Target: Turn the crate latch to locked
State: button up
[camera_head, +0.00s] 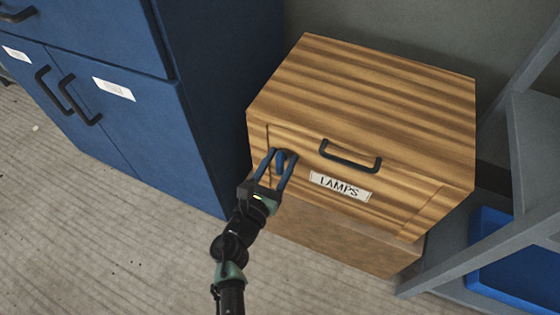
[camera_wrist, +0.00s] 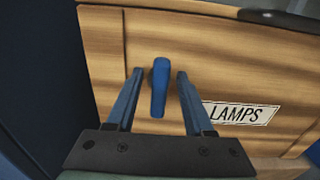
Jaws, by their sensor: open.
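The wooden crate (camera_head: 370,85) has a front panel with a black handle (camera_head: 350,157) and a label reading LAMPS (camera_head: 340,186). The blue crate latch (camera_wrist: 160,87) is a short lever on the left of the front panel, standing nearly upright in the wrist view. In the head view the latch (camera_head: 280,160) is partly hidden by my fingers. My gripper (camera_head: 280,153) is open, with one finger on each side of the latch. In the wrist view my gripper (camera_wrist: 157,75) shows gaps between both fingers and the latch.
A blue cabinet (camera_head: 115,45) with black handles stands to the left of the crate. The crate rests on a lower wooden box (camera_head: 340,238). A grey shelf frame (camera_head: 535,130) with a blue bin (camera_head: 515,265) stands on the right. Bare floor (camera_head: 130,230) lies in front.

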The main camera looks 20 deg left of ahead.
grip_shut()
jog(key=shift+m, duration=0.4)
jog(key=m+b, duration=0.3)
jog(key=shift+d+f+m, duration=0.1)
jog(key=shift+f+m, duration=0.05)
jog(key=shift+m, duration=0.25)
jog(key=m+b, duration=0.1)
jog(key=m, duration=0.1)
jog(key=m+b, duration=0.2)
jog(key=shift+d+f+m, duration=0.15)
jog(key=shift+m, duration=0.15)
jog(key=m+b, duration=0.3)
jog(key=m, duration=0.1)
jog(key=shift+d+f, duration=0.1)
jog(key=m+b, duration=0.2)
jog(key=m, duration=0.2)
jog(key=shift+b, duration=0.35)
jog(key=shift+m, duration=0.5)
